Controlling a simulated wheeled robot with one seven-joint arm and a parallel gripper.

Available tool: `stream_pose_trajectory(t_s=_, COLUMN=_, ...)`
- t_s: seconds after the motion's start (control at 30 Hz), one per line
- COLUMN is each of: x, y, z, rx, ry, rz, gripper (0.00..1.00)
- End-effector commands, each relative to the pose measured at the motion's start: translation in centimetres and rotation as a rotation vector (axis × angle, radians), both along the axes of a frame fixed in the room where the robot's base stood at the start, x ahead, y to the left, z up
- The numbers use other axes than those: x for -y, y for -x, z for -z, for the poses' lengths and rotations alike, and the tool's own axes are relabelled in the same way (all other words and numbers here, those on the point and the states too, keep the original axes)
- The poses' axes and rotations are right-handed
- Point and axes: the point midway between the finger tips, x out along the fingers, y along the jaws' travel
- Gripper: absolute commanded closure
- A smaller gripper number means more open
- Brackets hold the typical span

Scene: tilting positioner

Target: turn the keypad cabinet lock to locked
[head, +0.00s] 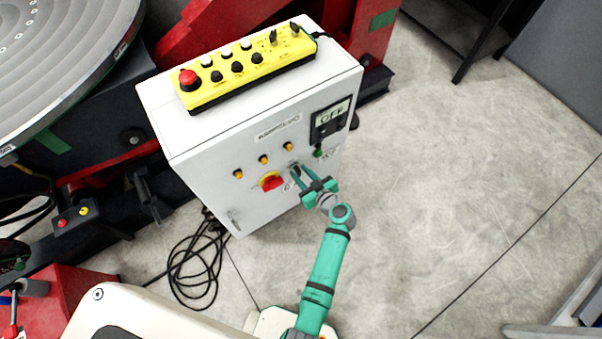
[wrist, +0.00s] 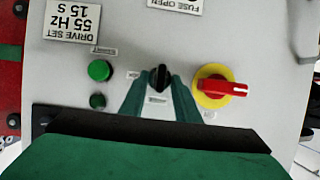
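The white cabinet (head: 215,185) stands upright, its front face towards me. A small black turn knob (wrist: 160,78) sits on that face between a green button and a red-and-yellow rotary switch; I cannot read its label or tell whether it is the keypad cabinet lock. My gripper (wrist: 161,85) points at the face, one green finger on each side of the knob. The fingers are apart, with nothing visibly clamped; contact is unclear. In the head view my gripper (head: 300,172) partly hides the knob. A small metal latch (head: 233,218) is at the face's lower left.
The red-and-yellow switch (wrist: 220,88) is close beside the fingers. Green buttons (wrist: 100,70) are on the other side. A yellow control box (head: 245,75) lies on the cabinet top. Loose black cable (head: 190,270) lies on the floor. Floor on the right is clear.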

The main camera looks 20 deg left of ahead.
Motion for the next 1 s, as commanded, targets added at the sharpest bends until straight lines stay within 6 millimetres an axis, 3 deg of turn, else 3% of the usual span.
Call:
stream_pose_trajectory(t_s=0.17, x=-0.04, y=0.02, z=0.0, rx=0.0, ry=0.0, rz=-0.001, gripper=0.71)
stream_pose_trajectory(t_s=0.3, x=-0.05, y=0.04, z=-0.01, rx=0.0, ry=0.0, rz=-0.001, gripper=1.0)
stream_pose_trajectory(t_s=0.67, x=0.05, y=-0.05, z=-0.04, rx=-0.023, ry=-0.019, rz=0.001, gripper=1.0)
stream_pose_trajectory(t_s=1.0, x=0.24, y=-0.29, z=0.01, rx=-0.185, ry=-0.144, rz=0.001, gripper=1.0)
